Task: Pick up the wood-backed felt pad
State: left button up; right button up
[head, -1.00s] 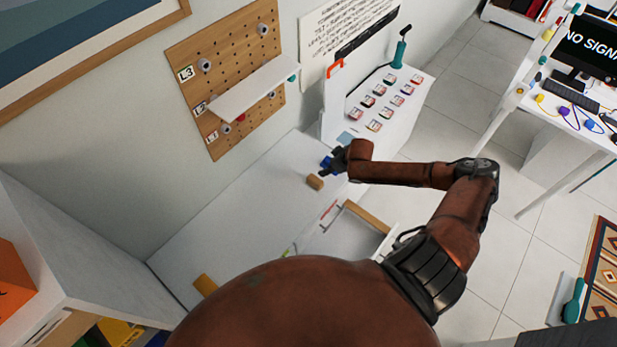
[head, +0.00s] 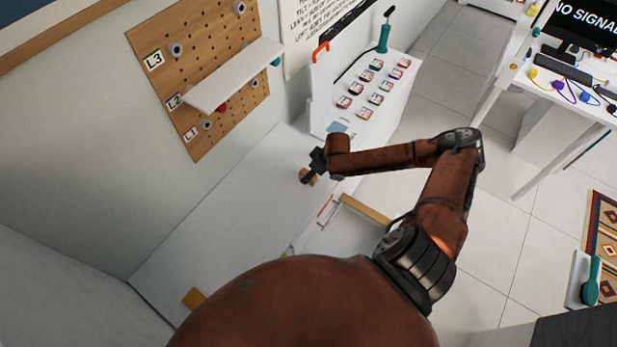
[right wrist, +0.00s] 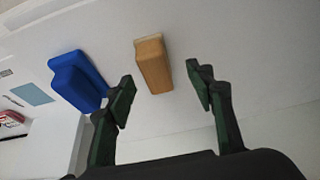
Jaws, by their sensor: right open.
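The wood-backed felt pad (right wrist: 152,65) shows in the right wrist view as a tan wooden block on the white surface, ahead of my fingers and between their lines. Its felt side is not visible. In the head view a tan bit of the pad (head: 312,181) shows, mostly covered by my right gripper (head: 308,175). In the right wrist view my right gripper (right wrist: 163,92) is open, one finger on each side, with nothing between the tips. The pad appears just beyond the fingertips, and I see no contact. My left gripper is in neither view.
A blue object (right wrist: 76,80) lies left of the pad, close to the left finger. A light blue square (right wrist: 31,94) is farther left. A pegboard with a white shelf (head: 235,76) is on the wall. The white desktop (head: 215,220) is clear toward the near left.

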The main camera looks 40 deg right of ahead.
jog(key=x, duration=0.4)
jog(key=shift+w+d+f, duration=0.1)
jog(key=shift+w+d, duration=0.05)
jog(key=shift+d, duration=0.05)
jog(key=shift+c, duration=0.2)
jog(key=c, duration=1.2)
jog(key=shift+r, duration=0.65)
jog(key=s+a+r, duration=0.7)
jog(key=s+r, duration=0.4)
jog(key=shift+s+a+r, duration=0.25)
jog(key=shift+s+r, duration=0.15)
